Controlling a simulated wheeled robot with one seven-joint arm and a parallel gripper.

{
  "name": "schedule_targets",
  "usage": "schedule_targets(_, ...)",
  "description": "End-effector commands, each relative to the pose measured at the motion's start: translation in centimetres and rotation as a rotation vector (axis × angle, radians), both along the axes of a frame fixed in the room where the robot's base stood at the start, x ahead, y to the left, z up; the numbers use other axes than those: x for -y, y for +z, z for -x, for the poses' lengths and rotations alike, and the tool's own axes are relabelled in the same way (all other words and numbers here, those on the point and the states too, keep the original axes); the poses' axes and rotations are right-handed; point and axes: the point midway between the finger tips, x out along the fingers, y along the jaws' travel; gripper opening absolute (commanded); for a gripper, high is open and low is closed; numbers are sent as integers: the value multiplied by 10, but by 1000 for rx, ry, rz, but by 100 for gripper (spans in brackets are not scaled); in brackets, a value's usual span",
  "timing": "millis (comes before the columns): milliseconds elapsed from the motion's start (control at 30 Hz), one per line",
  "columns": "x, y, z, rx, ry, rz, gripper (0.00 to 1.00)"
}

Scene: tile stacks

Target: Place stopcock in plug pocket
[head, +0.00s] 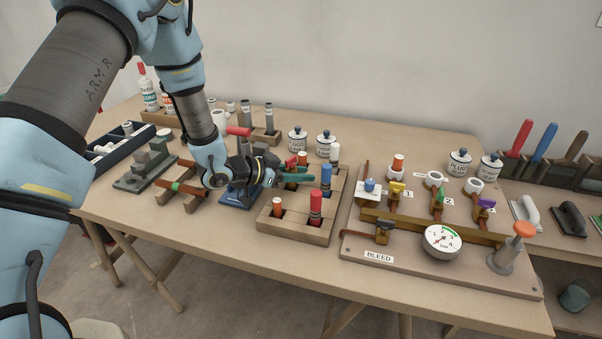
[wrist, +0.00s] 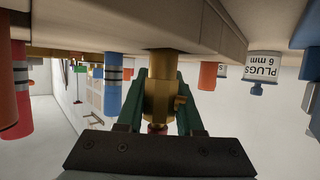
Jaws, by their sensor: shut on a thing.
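My gripper (head: 292,178), with green fingers, is over the far left part of the wooden pocket rack (head: 283,231) in the head view. In the wrist view, my gripper (wrist: 158,108) is shut on a brass stopcock (wrist: 160,70), with a finger on each side of its body. That view is turned over, so the rack (wrist: 80,28) is along the top. The stopcock's far end meets the rack's edge in the picture; whether it sits in a pocket cannot be told. In the head view my gripper and the pegs hide the stopcock.
The rack also holds a red peg (head: 316,207), a blue peg (head: 326,177) and an orange peg (head: 278,205), close around my gripper. A bleed board (head: 400,268) with valves and a gauge (head: 443,240) stands to the right. A blue vise (head: 238,195) is at the left.

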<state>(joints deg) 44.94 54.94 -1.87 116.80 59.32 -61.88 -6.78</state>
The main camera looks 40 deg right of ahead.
Motion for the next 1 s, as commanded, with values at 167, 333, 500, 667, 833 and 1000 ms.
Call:
schedule_targets(167, 0, -3, 0, 0, 0, 0, 42)
schedule_targets(333, 0, -3, 0, 0, 0, 0, 61)
schedule_targets(500, 0, -3, 0, 0, 0, 0, 65)
schedule_targets(667, 0, 0, 0, 0, 0, 0, 65)
schedule_targets(833, -16, 5, -5, 0, 2, -1, 65)
schedule_targets(1000, -48, 19, -12, 1, 4, 1, 65)
